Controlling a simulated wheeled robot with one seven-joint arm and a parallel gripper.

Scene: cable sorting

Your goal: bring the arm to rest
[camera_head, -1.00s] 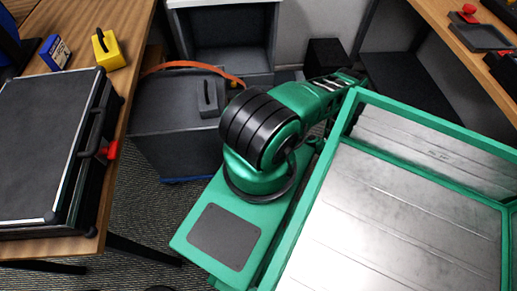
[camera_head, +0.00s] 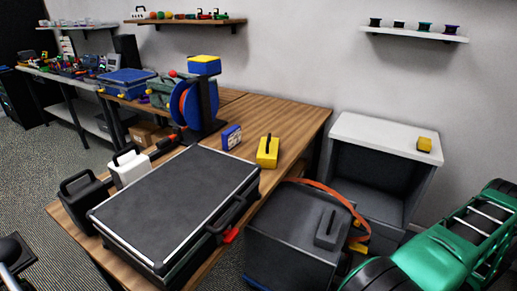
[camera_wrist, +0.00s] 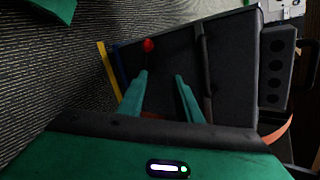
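My gripper (camera_wrist: 160,77) shows in the wrist view with its two green fingers apart and nothing visible between them. The fingers point toward a dark box (camera_wrist: 235,75) with a red knob and a dark handle; I cannot tell the distance between them. In the head view, green links of my arm (camera_head: 440,257) show at the lower right. The gripper itself is out of the head view.
A grey box (camera_head: 290,235) with an orange strap stands on the floor beside the wooden table. A black case (camera_head: 180,195) lies on that table. A white-topped cabinet (camera_head: 380,135) stands by the wall, left of and behind my arm.

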